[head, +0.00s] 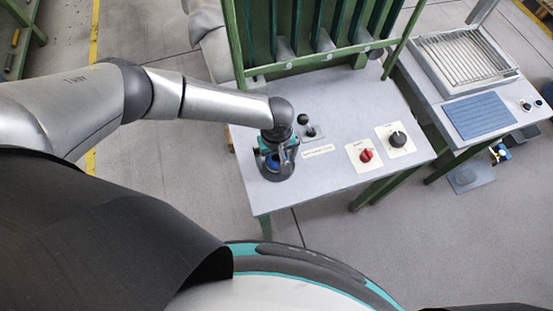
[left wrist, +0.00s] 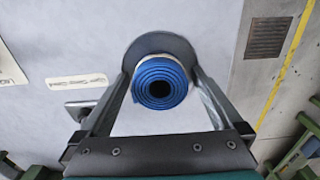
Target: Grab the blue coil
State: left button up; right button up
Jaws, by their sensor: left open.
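The blue coil (left wrist: 160,82) is a rolled blue spiral with a dark hole in its centre, seen end-on in the left wrist view. It sits on a round dark grey base on the pale table. My left gripper (left wrist: 162,88) is open, with one finger on each side of the coil; I cannot tell whether they touch it. In the head view the coil (head: 272,163) is partly hidden by my left gripper (head: 273,168), which points down over it at the table's left part. My right gripper is not in view.
The grey table (head: 330,177) carries a red knob (head: 366,155), a black knob (head: 398,139) and a small black-knobbed lever (head: 303,119). A green frame (head: 320,62) rises at its back. Another table (head: 475,113) with a blue ribbed pad stands at the right.

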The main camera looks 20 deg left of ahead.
pick_arm(q)
jog(key=shift+c, duration=0.2)
jog(key=c, duration=1.4)
jog(key=shift+o, duration=0.2)
jog(key=shift+r, duration=0.1)
